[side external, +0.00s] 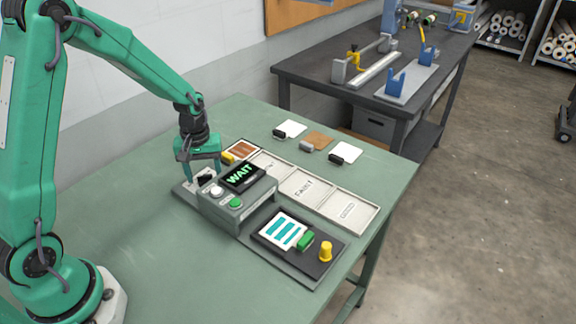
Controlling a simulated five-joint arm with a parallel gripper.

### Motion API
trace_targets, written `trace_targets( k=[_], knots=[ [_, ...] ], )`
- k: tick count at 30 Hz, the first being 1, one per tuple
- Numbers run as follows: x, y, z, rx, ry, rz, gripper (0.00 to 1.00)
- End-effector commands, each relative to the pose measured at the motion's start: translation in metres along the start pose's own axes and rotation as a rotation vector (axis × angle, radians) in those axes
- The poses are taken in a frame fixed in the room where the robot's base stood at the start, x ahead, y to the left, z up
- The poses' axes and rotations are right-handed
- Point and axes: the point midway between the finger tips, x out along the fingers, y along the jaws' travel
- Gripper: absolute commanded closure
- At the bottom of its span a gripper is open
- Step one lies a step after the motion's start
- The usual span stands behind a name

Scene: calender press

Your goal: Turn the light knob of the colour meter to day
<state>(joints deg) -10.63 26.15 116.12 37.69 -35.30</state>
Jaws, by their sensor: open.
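The colour meter (262,195) is a grey box on the green table, with a tilted black display reading WAIT in green. A white round button (216,192) and a green button (236,203) sit on its front left part. A black knob (205,180) on a pale plate shows at its left end; I take it for the light knob. Its setting and any labels are too small to read. My gripper (203,172) points down with its fingers apart, just above or around the black knob. I cannot tell whether they touch it. Nothing is held.
A black board (318,262) in front carries a white card with teal bars, a green block and a yellow knob (325,251). A tray (343,208) with compartments, one marked FAULTY or similar, lies behind. Several clipped swatches (318,141) lie farther back. The table's near left is clear.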

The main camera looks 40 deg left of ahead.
Motion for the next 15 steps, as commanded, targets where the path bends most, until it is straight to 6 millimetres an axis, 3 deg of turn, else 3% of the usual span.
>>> trace_targets(
  k=[8,15],
  knots=[
    [-0.006,0.000,0.000,0.001,0.000,0.000,0.41],
    [-0.029,0.000,-0.001,0.001,0.003,0.002,0.41]
  ],
)
